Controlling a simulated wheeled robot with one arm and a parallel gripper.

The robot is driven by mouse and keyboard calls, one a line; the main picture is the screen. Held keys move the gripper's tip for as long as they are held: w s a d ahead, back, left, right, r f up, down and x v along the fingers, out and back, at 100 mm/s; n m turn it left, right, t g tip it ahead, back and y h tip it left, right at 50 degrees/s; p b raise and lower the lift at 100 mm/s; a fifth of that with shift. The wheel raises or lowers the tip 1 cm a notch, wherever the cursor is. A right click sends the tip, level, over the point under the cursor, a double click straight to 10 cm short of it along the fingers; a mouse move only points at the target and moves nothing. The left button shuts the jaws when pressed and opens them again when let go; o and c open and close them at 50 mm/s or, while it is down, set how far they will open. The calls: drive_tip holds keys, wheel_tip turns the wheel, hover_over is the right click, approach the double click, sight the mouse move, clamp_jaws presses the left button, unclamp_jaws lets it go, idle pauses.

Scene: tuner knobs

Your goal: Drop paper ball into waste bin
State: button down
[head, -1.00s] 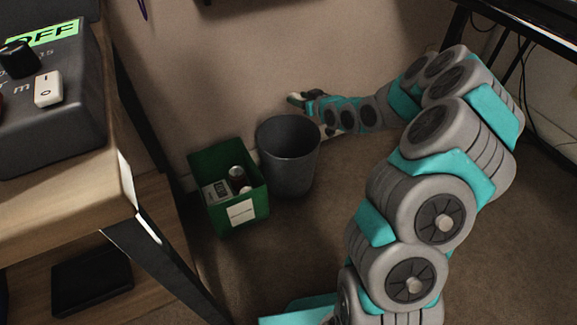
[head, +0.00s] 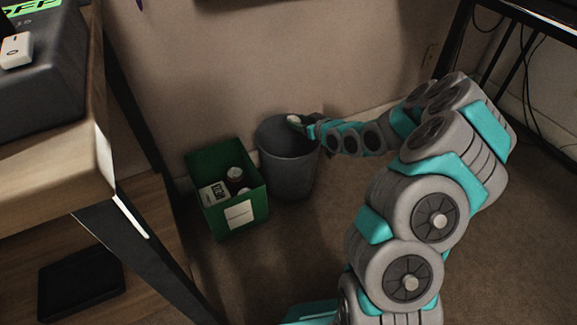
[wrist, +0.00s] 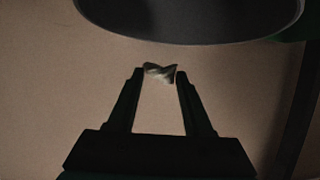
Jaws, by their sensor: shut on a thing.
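The waste bin (head: 287,173) is a dark grey round bin standing on the floor by the wall. Its dark wall and rim also show at the top of the wrist view (wrist: 190,22). My gripper (head: 299,122) is over the bin's far right rim in the head view. In the wrist view my gripper (wrist: 159,76) is shut on a small crumpled whitish paper ball (wrist: 160,72) between its fingertips. In the head view the ball is too small to make out clearly.
A green box (head: 240,217) with a white label, holding a can and other items, stands left of the bin. A wooden desk (head: 95,165) with a grey device is at the left. Open carpet (head: 300,250) lies in front of the bin.

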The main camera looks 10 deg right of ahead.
drive_tip(key=shift+c, duration=1.1)
unclamp_jaws()
drive_tip(key=v, duration=0.7)
drive_tip(key=shift+s+d+p, duration=0.15)
drive_tip(key=shift+s+p, duration=0.15)
drive_tip(key=shift+s, duration=0.05)
drive_tip(key=shift+r, duration=0.1)
